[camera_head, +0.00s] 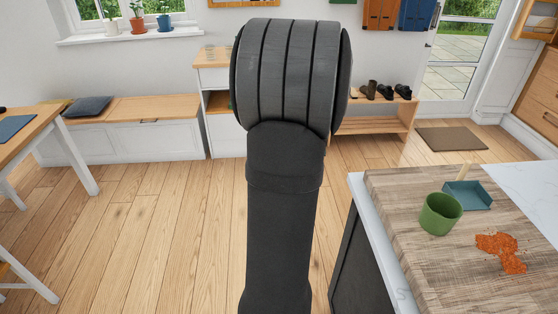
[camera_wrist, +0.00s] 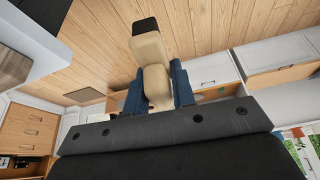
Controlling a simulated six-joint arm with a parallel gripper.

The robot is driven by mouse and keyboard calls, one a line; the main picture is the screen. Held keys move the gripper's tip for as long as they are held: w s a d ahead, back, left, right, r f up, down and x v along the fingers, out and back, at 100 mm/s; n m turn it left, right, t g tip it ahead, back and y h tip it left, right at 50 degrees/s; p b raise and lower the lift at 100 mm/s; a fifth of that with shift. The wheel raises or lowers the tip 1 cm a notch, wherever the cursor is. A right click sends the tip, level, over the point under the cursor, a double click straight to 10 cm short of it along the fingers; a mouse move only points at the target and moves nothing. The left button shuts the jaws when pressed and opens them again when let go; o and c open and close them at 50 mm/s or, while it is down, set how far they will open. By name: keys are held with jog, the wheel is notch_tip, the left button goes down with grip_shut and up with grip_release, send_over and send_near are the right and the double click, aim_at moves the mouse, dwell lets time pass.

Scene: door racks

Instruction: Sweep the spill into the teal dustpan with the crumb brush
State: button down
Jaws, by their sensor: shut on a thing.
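In the wrist view my gripper (camera_wrist: 158,84) is shut on the crumb brush (camera_wrist: 150,49), a beige body with a dark end pointing away from the jaws. The brush is held in the air, with the wood floor behind it. The head view does not show the gripper or brush; my arm fills its middle. There the teal dustpan (camera_head: 470,197) lies on the wooden board at right, its light handle pointing to the back. The spill (camera_head: 500,250), an orange-red patch of crumbs, lies on the board in front of the dustpan, apart from it.
A green cup (camera_head: 440,214) stands on the board (camera_head: 405,205), left of the spill and close to the dustpan. The board lies on a white-topped counter (camera_head: 367,233). Open wood floor (camera_head: 170,220) lies left of the counter. A shoe rack (camera_head: 370,117) and bench (camera_head: 145,110) stand farther back.

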jog(key=s+d+r+n+y, duration=0.1)
jog(key=s+d+r+n, duration=0.15)
jog(key=s+d, duration=0.5)
jog(key=s+d+r+n+y, duration=0.15)
jog(key=s+d+r, duration=0.3)
jog(key=d, duration=0.65)
jog(key=s+d+r+n, duration=0.25)
jog(key=s+d, duration=0.35)
jog(key=d, duration=0.4)
jog(key=s+d+f+n+g, duration=0.1)
jog(key=s+d+n, duration=0.3)
jog(key=s, duration=0.4)
jog(key=s+d+f+n+g+y, duration=0.1)
jog(key=s+d+n, duration=0.3)
jog(key=s, duration=0.5)
jog(key=s+d+f+n+g+y, duration=0.1)
jog(key=s+d+f+n+g, duration=0.1)
jog(key=s+d+n, duration=0.2)
jog(key=shift+s+d+f+n+g, duration=0.15)
jog(key=shift+s+d, duration=0.65)
jog(key=shift+s, duration=0.3)
jog(key=shift+s+d+f+n+g, duration=0.1)
jog(key=shift+s+d+f+g, duration=0.05)
jog(key=shift+s+d, duration=0.8)
jog(key=shift+s+a, duration=0.1)
jog(key=shift+a, duration=0.05)
jog(key=shift+f+y, duration=0.1)
jog(key=shift+y, duration=0.15)
